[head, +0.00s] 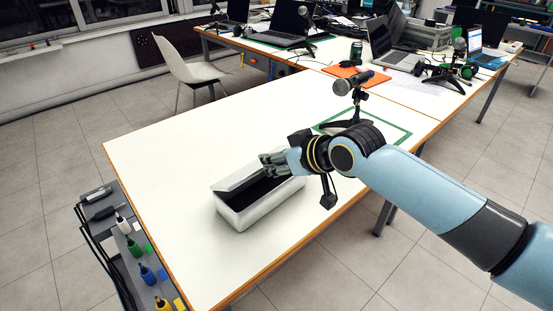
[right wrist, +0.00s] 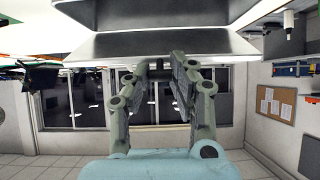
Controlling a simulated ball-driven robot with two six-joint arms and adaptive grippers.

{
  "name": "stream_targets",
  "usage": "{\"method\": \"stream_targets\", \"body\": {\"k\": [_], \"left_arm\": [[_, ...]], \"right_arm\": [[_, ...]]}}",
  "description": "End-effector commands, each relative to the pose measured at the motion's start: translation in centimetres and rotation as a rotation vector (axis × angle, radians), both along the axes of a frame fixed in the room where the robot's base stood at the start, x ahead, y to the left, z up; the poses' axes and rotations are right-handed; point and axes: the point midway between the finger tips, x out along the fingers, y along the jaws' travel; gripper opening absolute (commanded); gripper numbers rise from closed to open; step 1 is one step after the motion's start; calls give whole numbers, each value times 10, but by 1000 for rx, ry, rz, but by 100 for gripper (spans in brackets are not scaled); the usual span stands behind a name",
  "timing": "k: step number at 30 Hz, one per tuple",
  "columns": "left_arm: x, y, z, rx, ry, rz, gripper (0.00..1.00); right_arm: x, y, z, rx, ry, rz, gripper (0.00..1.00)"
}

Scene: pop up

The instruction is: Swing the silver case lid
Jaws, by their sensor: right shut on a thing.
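The silver case (head: 262,206) stands on the white table, a long pale box with its dark inside partly showing. Its lid (head: 238,182) is tilted, with a dark gap between it and the front wall. My right gripper (head: 268,162) is at the lid's far right part, shut on its edge. In the right wrist view my right gripper (right wrist: 158,66) has its two fingers close around a small dark part at the edge of the silver case lid (right wrist: 150,46). The exact contact is partly hidden by the fingers. My left gripper is not in view.
A microphone on a small stand (head: 352,96) stands on the table behind my right arm, by a green-edged frame (head: 398,130). A side rack (head: 118,240) with several bottles is at the left. The white table (head: 170,150) is clear left of the case.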

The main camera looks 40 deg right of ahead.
Motion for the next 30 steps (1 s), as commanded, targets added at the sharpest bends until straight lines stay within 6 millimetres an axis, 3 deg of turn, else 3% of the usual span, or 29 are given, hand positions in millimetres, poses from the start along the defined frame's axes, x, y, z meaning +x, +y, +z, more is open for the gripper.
{"method": "stream_targets", "body": {"k": [10,23,30], "left_arm": [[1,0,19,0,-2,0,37],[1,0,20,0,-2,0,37],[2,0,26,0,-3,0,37]], "right_arm": [[23,3,25,2,-11,-1,2],[27,4,26,0,-9,1,1],[41,5,36,1,-11,1,2]]}}
